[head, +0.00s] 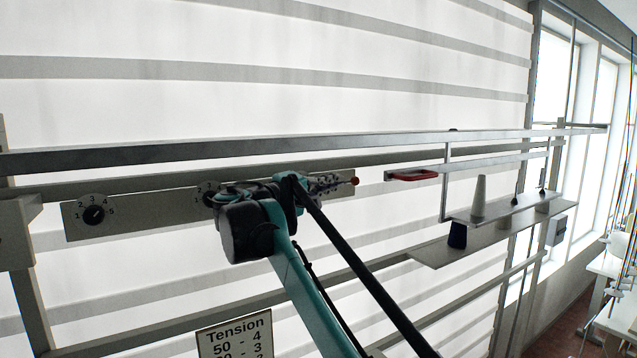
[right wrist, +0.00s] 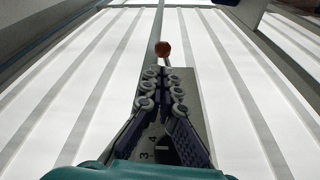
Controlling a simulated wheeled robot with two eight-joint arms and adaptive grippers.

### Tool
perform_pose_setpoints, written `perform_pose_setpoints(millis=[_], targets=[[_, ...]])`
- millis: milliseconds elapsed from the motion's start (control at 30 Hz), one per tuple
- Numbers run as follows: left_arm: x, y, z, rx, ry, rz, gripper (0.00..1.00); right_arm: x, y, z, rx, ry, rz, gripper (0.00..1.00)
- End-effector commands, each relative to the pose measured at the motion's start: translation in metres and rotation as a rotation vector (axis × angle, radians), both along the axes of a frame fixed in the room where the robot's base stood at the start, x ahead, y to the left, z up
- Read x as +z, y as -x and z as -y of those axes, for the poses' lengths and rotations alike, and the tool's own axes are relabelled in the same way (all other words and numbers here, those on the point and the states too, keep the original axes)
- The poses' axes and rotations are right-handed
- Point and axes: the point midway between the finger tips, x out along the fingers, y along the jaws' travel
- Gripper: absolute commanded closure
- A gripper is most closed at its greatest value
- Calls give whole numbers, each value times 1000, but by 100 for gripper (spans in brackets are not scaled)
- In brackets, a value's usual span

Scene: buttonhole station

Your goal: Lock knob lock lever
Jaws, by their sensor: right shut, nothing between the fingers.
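A grey panel (head: 138,211) on the rail carries a black numbered knob (head: 94,215) near its left end. A second knob (head: 208,194) further right is partly hidden by my right gripper (head: 328,183). A red ball (head: 355,181), apparently the lock lever's end, shows at the panel's right end, just past the fingertips. In the right wrist view my right gripper (right wrist: 161,80) is shut and empty over the panel (right wrist: 193,93), with the red ball (right wrist: 162,48) straight ahead of the tips. The lever's shaft is mostly hidden; I cannot tell whether the fingers touch it. My left gripper is not in view.
A metal rail (head: 300,144) runs above the panel. A tension sign (head: 235,338) hangs below.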

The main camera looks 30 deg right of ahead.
Motion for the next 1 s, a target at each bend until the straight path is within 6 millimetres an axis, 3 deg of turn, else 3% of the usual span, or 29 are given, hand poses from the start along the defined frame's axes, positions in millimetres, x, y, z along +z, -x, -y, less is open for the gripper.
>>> perform_pose_setpoints(millis=[233,1000], targets=[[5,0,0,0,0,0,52,1,-6,17,0,0,0,100],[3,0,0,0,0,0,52,-3,-4,17,1,-5,70,100]])
